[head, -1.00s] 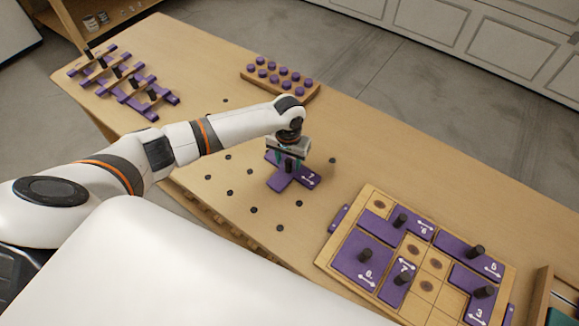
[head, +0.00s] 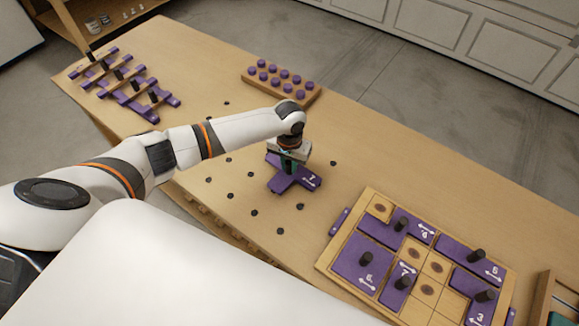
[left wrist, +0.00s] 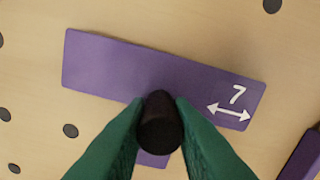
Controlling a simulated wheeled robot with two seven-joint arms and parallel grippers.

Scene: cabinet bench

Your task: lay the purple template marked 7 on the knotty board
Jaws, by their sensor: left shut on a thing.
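The purple template marked 7 (head: 306,178) lies on the bench, its several arms spreading from a black knob. My left gripper (head: 290,166) is above it with its fingers down around the knob. In the left wrist view the green fingers (left wrist: 160,125) are shut on the black knob (left wrist: 160,122), with the purple template (left wrist: 130,75) beneath; its near part is mostly hidden. The knotty board (head: 330,262) is at the lower right, with dark knots in its bare cells (head: 436,267) and several purple templates on it. My right gripper is not in view.
One piece on the board (head: 395,290) also seems marked 7. A purple strip (head: 340,221) lies beside the board's left edge. A rack with purple bars (head: 125,85) and a peg block (head: 280,83) stand farther back. Dark discs dot the bench around the template.

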